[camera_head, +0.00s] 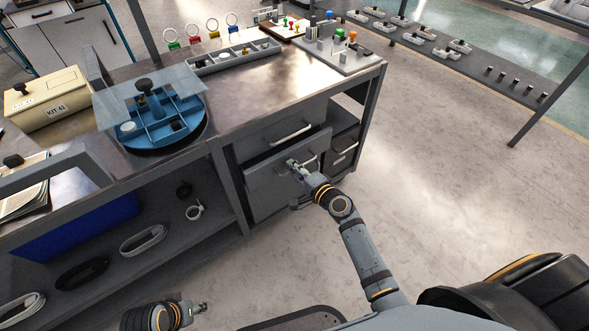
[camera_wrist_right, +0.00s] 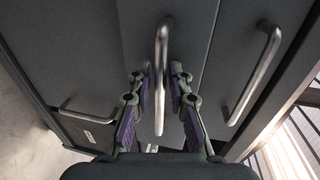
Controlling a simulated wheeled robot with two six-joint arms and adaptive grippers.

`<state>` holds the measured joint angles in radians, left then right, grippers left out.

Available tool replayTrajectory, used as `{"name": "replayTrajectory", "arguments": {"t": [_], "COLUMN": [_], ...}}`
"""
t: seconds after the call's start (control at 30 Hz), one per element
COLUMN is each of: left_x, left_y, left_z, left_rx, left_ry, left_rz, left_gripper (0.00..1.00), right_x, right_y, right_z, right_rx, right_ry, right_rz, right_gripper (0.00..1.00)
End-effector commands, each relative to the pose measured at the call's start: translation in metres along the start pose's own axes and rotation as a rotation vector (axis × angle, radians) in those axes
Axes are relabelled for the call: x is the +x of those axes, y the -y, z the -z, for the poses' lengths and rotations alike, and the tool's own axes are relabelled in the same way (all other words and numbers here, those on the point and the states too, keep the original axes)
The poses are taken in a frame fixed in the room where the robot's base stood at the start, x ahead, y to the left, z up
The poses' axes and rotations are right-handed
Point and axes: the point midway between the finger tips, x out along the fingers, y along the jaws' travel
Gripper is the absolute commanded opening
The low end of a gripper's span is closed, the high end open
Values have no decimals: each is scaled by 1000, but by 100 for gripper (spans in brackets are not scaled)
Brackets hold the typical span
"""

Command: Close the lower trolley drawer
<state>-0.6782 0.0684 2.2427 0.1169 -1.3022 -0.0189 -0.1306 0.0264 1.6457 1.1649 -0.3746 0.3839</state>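A grey drawer unit stands under the workbench. Its lower drawer (camera_head: 268,182) stands out from the unit, with its front ahead of the upper drawer (camera_head: 272,138). My right gripper (camera_head: 293,164) is at the lower drawer's handle (camera_head: 310,162). In the right wrist view, the fingers of my right gripper (camera_wrist_right: 160,76) are apart, one on each side of a metal bar handle (camera_wrist_right: 161,50); a narrow gap shows on both sides. My left gripper (camera_head: 203,307) is low at the bottom left, away from the drawers; its fingers are too small to judge.
A small unit with a labelled drawer (camera_head: 341,158) stands right of the drawers. The workbench (camera_head: 240,92) carries a blue divided tray (camera_head: 160,128) and a cream box (camera_head: 45,98). Cable coils lie on the lower shelf (camera_head: 190,240). The floor (camera_head: 450,180) to the right is clear.

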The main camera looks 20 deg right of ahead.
Motion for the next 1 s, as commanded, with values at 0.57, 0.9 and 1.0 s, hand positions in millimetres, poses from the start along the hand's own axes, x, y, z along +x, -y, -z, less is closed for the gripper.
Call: {"name": "replayTrajectory", "arguments": {"t": [0.57, 0.9, 1.0], "left_x": [-2, 0, 2], "left_y": [0, 0, 0], "left_z": [3, 2, 3], "left_rx": [0, 0, 0], "left_ry": [-4, -2, -9], "left_rz": [0, 0, -2], "left_gripper": [40, 40, 40], "right_x": [0, 2, 18], "right_y": [0, 1, 4], "right_z": [0, 0, 1], "right_rx": [0, 0, 2], "right_ry": [-1, -1, -2], "right_rz": [0, 1, 4], "right_gripper": [0, 0, 0]}}
